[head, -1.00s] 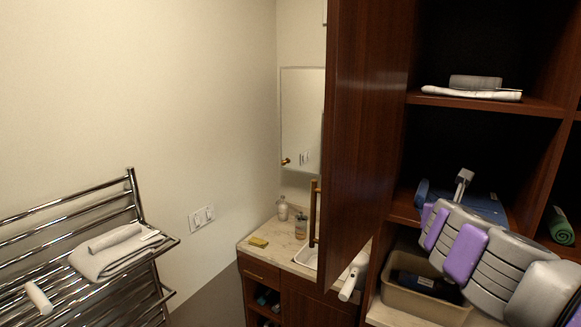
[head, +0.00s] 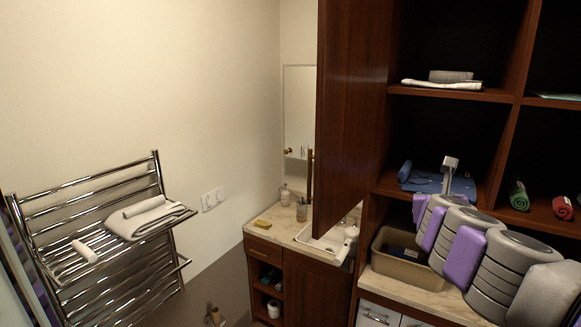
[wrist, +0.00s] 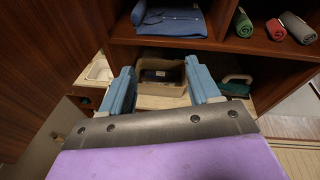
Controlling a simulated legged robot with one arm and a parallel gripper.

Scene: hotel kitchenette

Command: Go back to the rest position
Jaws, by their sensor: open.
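My gripper (wrist: 162,88) shows in the wrist view as two blue fingers, spread apart with nothing between them. Behind the gap sits a beige bin (wrist: 146,63) with a dark item inside. In the head view my grey and purple arm reaches from the lower right corner toward the shelves, in front of the beige bin (head: 410,270). I cannot make out the fingers clearly there. Folded blue clothing (head: 462,186) lies on the shelf above the bin; it also shows in the wrist view (wrist: 172,20).
An open brown cabinet door (head: 350,110) stands left of the shelves. A chrome towel rack (head: 105,250) with a folded towel (head: 150,217) is on the left. A counter with a white sink (head: 325,243) is behind the door. Rolled towels (head: 519,195) lie on the right shelf.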

